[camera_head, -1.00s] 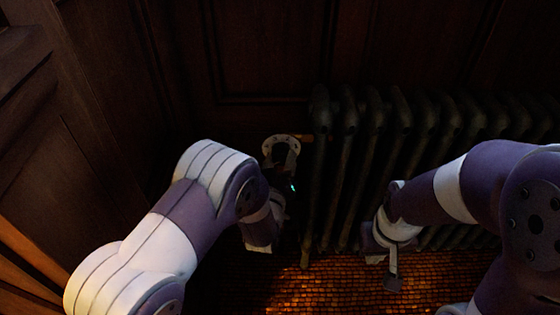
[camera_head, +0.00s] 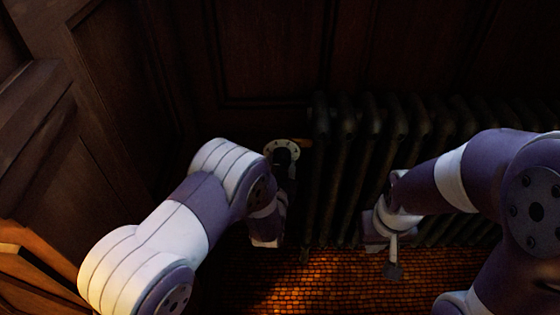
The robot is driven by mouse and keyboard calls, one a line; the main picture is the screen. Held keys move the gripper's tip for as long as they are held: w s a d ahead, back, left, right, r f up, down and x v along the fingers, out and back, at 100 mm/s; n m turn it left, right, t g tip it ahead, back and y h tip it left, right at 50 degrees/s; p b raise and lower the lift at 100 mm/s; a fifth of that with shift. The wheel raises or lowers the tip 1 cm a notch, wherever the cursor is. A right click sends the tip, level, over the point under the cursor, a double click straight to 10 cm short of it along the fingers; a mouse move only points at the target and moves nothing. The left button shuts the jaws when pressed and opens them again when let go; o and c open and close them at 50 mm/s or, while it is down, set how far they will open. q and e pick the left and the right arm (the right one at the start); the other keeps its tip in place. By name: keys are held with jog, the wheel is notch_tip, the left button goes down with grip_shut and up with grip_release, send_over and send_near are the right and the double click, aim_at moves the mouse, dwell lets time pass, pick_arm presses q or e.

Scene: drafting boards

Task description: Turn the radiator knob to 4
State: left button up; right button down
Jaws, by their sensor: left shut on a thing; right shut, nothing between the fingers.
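The radiator knob (camera_head: 283,155) is a dark knob with a pale ring-shaped dial behind it, at the left end of the dark ribbed radiator (camera_head: 372,130). The dial's marks are too small and dim to read. My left gripper (camera_head: 284,168) is at the knob, shut on it; its fingers are dark and partly hidden by my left wrist. My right gripper (camera_head: 393,268) is shut and empty, in front of the radiator and above the floor, well to the right of the knob.
Dark wood panelling (camera_head: 265,50) stands behind the radiator and along the left. A wooden piece (camera_head: 35,265) with a lit edge is at the lower left. The tiled orange-brown floor (camera_head: 325,285) is clear between my arms.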

pick_arm(q)
jog(key=shift+m, duration=0.5)
jog(key=o, duration=1)
jog(key=shift+o, duration=0.2)
jog(key=shift+s+p, duration=0.1)
jog(key=shift+p, duration=0.2)
jog(key=s+a+r+p, duration=0.1)
jog(key=s+p, duration=0.1)
jog(key=s, duration=1)
jog(key=shift+s+a+r, duration=0.2)
jog(key=shift+r, duration=0.15)
